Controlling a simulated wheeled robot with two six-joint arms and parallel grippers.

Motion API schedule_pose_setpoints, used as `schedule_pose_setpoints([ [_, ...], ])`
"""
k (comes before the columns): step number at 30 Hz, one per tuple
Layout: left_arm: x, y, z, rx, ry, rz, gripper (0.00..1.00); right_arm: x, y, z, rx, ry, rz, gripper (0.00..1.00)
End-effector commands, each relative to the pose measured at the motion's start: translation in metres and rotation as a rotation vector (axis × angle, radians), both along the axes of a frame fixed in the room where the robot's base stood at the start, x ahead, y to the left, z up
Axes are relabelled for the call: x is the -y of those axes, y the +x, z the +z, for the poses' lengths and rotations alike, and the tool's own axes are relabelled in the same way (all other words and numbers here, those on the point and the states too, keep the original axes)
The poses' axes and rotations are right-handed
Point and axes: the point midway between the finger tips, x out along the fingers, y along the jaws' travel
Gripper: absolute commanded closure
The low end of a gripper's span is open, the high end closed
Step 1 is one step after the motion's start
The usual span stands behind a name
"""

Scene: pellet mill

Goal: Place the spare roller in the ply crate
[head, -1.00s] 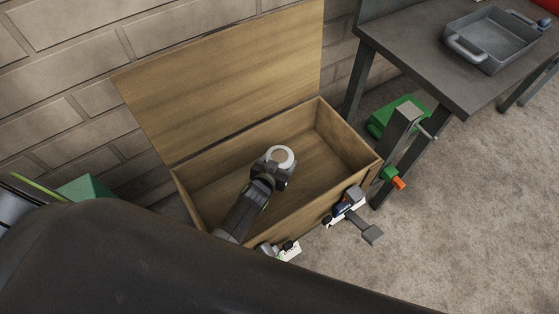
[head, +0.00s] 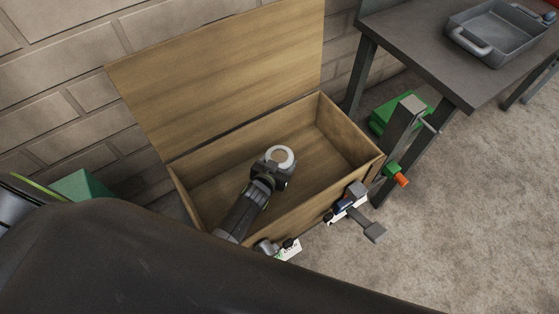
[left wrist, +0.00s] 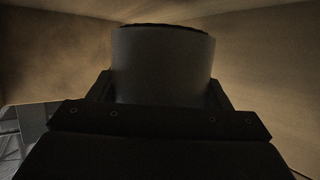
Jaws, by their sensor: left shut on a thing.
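The ply crate (head: 338,139) stands open on the floor, its lid (head: 220,75) raised against the wall. My left gripper (head: 274,168) is inside the crate's outline in the head view, shut on the spare roller (head: 281,156), a grey cylinder with a pale ring-shaped end. In the left wrist view, the roller (left wrist: 163,65) is upright between the dark jaws, with crate walls around it. The jaws hide its lower part, so I cannot tell whether it touches the crate floor. My right gripper is not in view.
A dark workbench (head: 415,45) with a grey tray (head: 500,50) stands at the right. A green object (head: 395,112) is under it. A grey T-shaped tool (head: 365,220) and small items lie along the crate's front. Bare crate floor (head: 315,160) shows right of the roller.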

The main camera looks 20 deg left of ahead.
Motion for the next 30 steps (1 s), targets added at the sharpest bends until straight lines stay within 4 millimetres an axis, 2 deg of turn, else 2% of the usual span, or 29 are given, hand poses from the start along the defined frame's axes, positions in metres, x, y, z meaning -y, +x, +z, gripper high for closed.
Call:
schedule_pose_setpoints([
  [2,0.001,0.003,0.005,0.013,-0.002,-0.002,1.00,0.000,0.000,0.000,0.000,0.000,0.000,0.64],
  [3,0.000,0.000,0.000,0.000,0.000,0.000,0.26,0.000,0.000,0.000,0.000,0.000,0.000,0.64],
  [7,0.000,0.000,0.000,0.000,0.000,0.000,0.09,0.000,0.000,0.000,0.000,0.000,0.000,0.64],
  [17,0.000,0.000,0.002,0.000,0.000,0.000,0.07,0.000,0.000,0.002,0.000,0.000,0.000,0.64],
  [23,0.000,0.000,0.018,0.000,0.000,0.000,0.07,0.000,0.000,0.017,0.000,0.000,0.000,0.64],
  [30,-0.003,-0.040,0.034,-0.003,-0.001,0.002,0.07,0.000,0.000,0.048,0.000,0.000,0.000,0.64],
])
